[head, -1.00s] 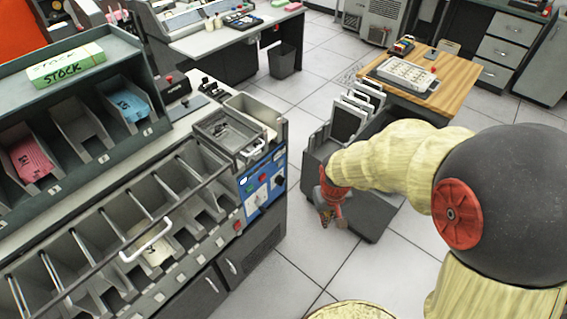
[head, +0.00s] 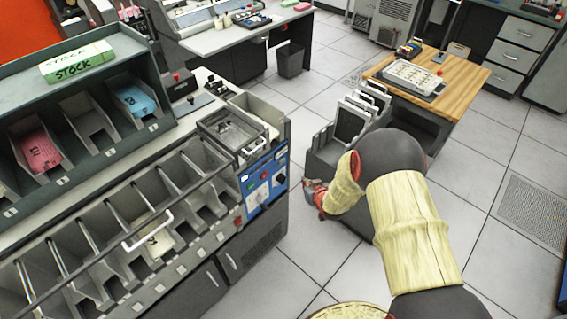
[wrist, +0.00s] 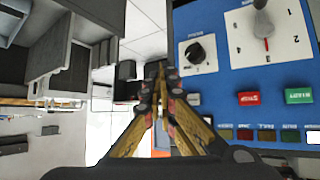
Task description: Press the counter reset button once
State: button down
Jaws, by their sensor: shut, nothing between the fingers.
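The blue control panel (head: 263,186) is on the right end face of the card sorter in the head view. It also fills the right of the wrist view (wrist: 220,75), with a black knob (wrist: 196,52), a numbered dial with a lever (wrist: 263,30), a red button (wrist: 249,98) and a green button (wrist: 298,96). The labels are too blurred to tell which is the counter reset. My gripper (head: 313,186) is shut and empty, beside the panel's right side; its fingertips (wrist: 155,70) appear apart from it.
The sorter's row of pockets (head: 140,220) extends left of the panel. A cart with upright dark card racks (head: 352,118) stands behind my arm, close to the wooden table (head: 455,85). Floor (head: 300,250) is open in front of the panel.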

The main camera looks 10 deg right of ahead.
aim_at(282, 161)
jog(key=shift+w+r, duration=0.15)
jog(key=shift+r, duration=0.1)
jog(key=w+a+b, duration=0.2)
jog(key=w+a, duration=0.3)
jog(key=w, duration=0.2)
jog(key=shift+a+b, duration=0.15)
jog(key=shift+b, duration=0.15)
jog(key=shift+w+a, duration=0.1)
jog(key=shift+w, duration=0.1)
dwell(1.5)
jog(key=shift+w+a+b, duration=0.15)
jog(key=shift+w+b, duration=0.05)
jog(key=shift+b, duration=0.1)
